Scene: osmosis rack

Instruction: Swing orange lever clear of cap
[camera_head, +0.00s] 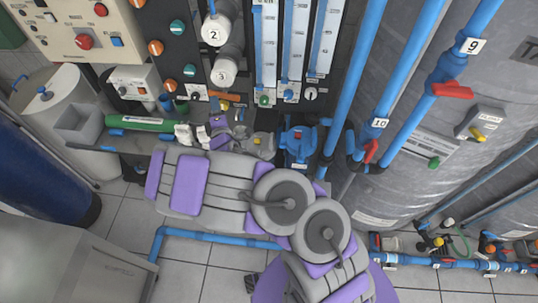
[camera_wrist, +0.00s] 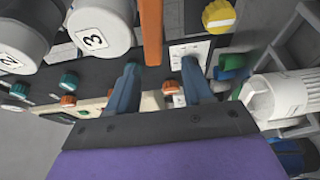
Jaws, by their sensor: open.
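An orange lever (camera_wrist: 152,32) comes down from the top edge of the wrist view as a straight bar. Its lower end shows between the tips of my gripper (camera_wrist: 160,70). My gripper is open, with one blue-grey finger on each side of the lever's end; I cannot tell if either touches it. A white cap marked 3 (camera_wrist: 96,28) is to the left of the lever, and a white cap marked 2 (camera_wrist: 18,38) is farther left. In the head view the caps 3 (camera_head: 224,72) and 2 (camera_head: 214,30) show on the rack, beyond my folded arm. The lever's upper end is out of the wrist view.
A dark panel with orange and green knobs (camera_head: 177,27) is left of the caps. Blue flow tubes (camera_head: 265,40) stand to their right. A large grey tank (camera_head: 455,110) and blue pipes (camera_head: 352,75) are farther right. A white ribbed part (camera_wrist: 285,95) is right of my fingers.

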